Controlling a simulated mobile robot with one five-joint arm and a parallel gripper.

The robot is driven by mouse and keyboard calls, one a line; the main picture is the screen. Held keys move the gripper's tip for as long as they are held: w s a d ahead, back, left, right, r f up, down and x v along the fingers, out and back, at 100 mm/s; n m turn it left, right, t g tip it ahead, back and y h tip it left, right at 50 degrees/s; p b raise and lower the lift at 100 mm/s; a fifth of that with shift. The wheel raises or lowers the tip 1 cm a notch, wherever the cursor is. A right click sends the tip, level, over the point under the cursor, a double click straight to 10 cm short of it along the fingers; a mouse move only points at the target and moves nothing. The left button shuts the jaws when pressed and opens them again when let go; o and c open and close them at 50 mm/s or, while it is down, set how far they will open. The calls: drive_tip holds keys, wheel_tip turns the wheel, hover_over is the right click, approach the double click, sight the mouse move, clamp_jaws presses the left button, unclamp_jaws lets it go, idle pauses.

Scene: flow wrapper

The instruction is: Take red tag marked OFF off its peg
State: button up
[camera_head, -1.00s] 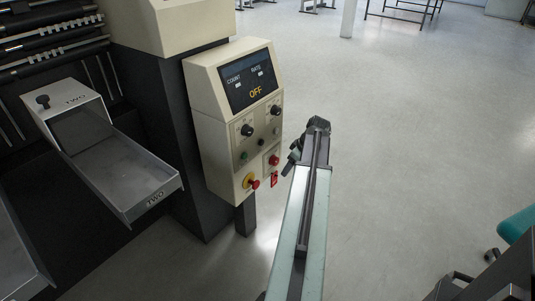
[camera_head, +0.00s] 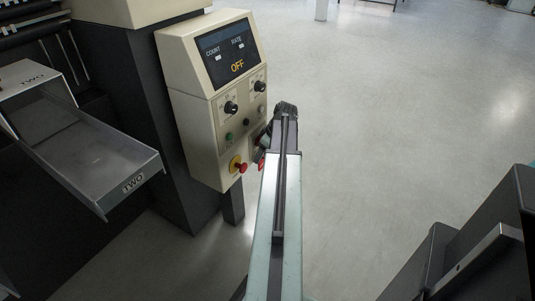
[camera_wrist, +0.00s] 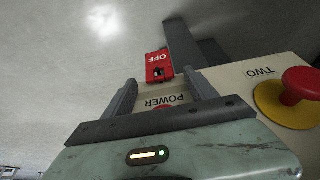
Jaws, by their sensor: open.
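The red tag (camera_wrist: 158,62) hangs at the lower edge of the control panel, with white OFF lettering upside down in the wrist view. A dark hole shows near its panel-side end; the peg itself is not clear. In the head view only a sliver of the tag (camera_head: 261,165) shows beside my arm. My gripper (camera_wrist: 160,82) is open and empty. Its fingers point at the tag, which lies just past the gap between the fingertips, and I see no contact. In the head view my gripper (camera_head: 265,138) is at the panel's right edge, mostly hidden by my arm.
The cream control panel (camera_head: 203,125) carries knobs and an OFF display. A red stop button on a yellow base (camera_wrist: 275,103) sits right of the fingers in the wrist view. A POWER label (camera_wrist: 165,101) lies between the fingers. A metal chute (camera_head: 95,165) juts out left.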

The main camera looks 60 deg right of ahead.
drive_tip(key=shift+f, duration=0.2)
drive_tip(key=c, duration=1.4)
drive_tip(key=shift+w+r+p, duration=0.1)
drive_tip(key=shift+r+p, duration=0.35)
drive_tip(key=shift+p, duration=0.1)
drive_tip(key=shift+s, duration=4.55)
wheel_tip(320, 180, up, 41)
drive_tip(key=p, duration=4)
drive_tip(key=shift+f+p, duration=0.1)
drive_tip(key=shift+p, duration=0.3)
